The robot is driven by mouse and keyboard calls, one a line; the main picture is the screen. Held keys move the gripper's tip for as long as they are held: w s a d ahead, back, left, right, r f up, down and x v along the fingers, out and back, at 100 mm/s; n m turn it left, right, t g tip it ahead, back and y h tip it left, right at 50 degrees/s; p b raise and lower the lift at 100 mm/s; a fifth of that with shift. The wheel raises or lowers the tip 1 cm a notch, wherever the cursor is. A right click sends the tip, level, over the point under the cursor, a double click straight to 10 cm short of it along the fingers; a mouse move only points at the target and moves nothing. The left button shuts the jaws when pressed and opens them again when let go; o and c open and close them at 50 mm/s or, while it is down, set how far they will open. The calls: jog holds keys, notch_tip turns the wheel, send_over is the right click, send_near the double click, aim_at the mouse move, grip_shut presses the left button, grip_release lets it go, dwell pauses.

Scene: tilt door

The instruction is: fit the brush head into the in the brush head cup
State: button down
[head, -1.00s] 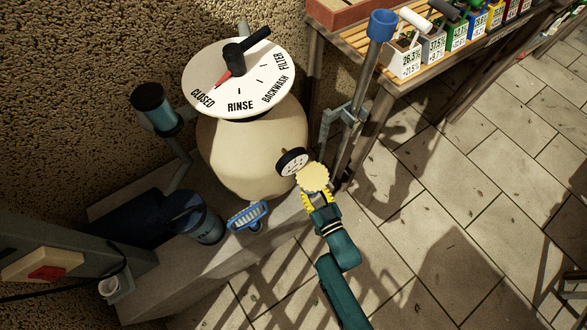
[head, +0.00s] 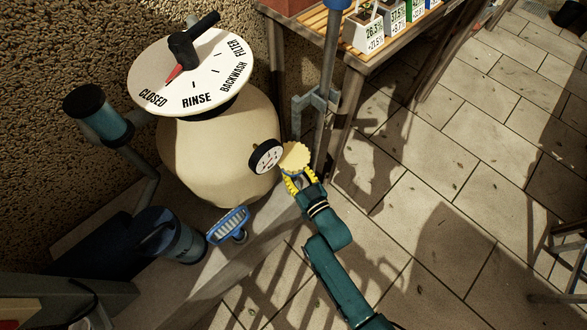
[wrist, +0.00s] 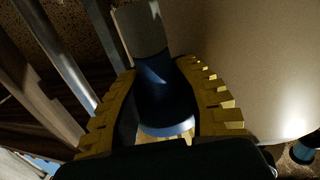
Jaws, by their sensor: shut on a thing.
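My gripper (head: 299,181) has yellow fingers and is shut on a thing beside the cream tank. In the head view the thing shows as a cream, scalloped round end (head: 295,157), apparently the brush head's bristles. In the wrist view the held brush head (wrist: 163,90) is a dark blue tapered body with a pale grey far end, between both fingers (wrist: 158,68). A blue cup (head: 341,4) tops a grey pole, cut by the top edge. I cannot tell which is the brush head cup.
The cream tank (head: 205,160) with its dial (head: 195,72) and gauge (head: 266,157) stands close left of my gripper. The pole (head: 326,90) and its bracket stand just behind. A wooden plant bench (head: 375,60) is at upper right. Paved floor (head: 430,170) is free at right.

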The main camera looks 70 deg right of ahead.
aim_at(296, 180)
jog(key=shift+d+f+b, duration=0.1)
jog(key=shift+f+b, duration=1.7)
jog(key=shift+f, duration=0.65)
jog(key=shift+f, duration=0.15)
jog(key=shift+f, duration=0.3)
jog(key=shift+f+b, duration=1.5)
jog(key=shift+f, duration=0.25)
jog(key=c, duration=0.8)
grip_release()
jog(key=v, duration=1.2)
